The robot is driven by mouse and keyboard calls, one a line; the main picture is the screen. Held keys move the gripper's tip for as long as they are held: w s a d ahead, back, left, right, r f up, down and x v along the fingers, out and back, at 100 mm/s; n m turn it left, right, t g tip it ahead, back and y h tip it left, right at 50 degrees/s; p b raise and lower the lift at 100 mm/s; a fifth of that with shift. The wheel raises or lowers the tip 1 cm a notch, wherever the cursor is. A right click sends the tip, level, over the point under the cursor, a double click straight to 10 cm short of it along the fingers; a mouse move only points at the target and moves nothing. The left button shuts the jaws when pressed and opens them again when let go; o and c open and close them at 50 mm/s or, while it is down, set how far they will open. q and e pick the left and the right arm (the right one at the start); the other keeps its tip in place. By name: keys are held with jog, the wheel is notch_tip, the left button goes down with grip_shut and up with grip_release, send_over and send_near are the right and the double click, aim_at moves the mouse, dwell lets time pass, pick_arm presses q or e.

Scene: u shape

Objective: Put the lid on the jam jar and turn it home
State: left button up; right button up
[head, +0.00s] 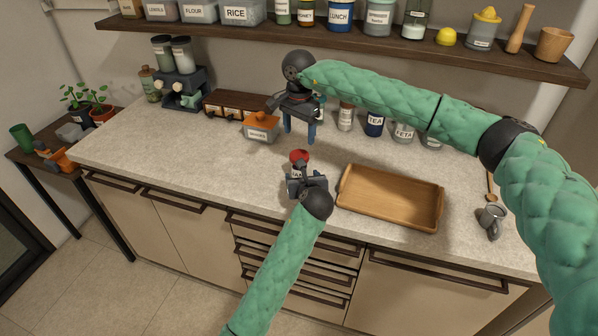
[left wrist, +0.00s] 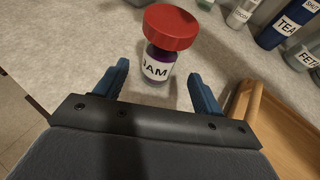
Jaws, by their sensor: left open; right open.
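The jam jar (left wrist: 158,68) stands upright on the worktop, its purple glass and white JAM label facing my left wrist camera. The red lid (left wrist: 170,27) sits on top of the jar, and also shows in the head view (head: 299,157); I cannot tell how far it is screwed down. My left gripper (left wrist: 158,78) is open, its blue fingers to either side at the near side of the jar, apart from it. My right gripper (head: 300,134) is open and empty, fingers pointing down, above and behind the jar. The jar's lower body is partly hidden by my left gripper in the head view.
A wooden tray (head: 390,198) lies just right of the jar. Canisters, including TEA (head: 375,124), line the wall. A grey jug (head: 491,220) is at far right. The worktop left of the jar is clear.

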aim_at(299, 155)
pick_arm(q)
jog(key=shift+x, duration=3.35)
pick_arm(e)
jog(key=shift+s+r, duration=0.1)
pick_arm(q)
grip_shut()
pick_arm(e)
jog(key=shift+n, duration=2.2)
jog(key=shift+f, duration=4.05)
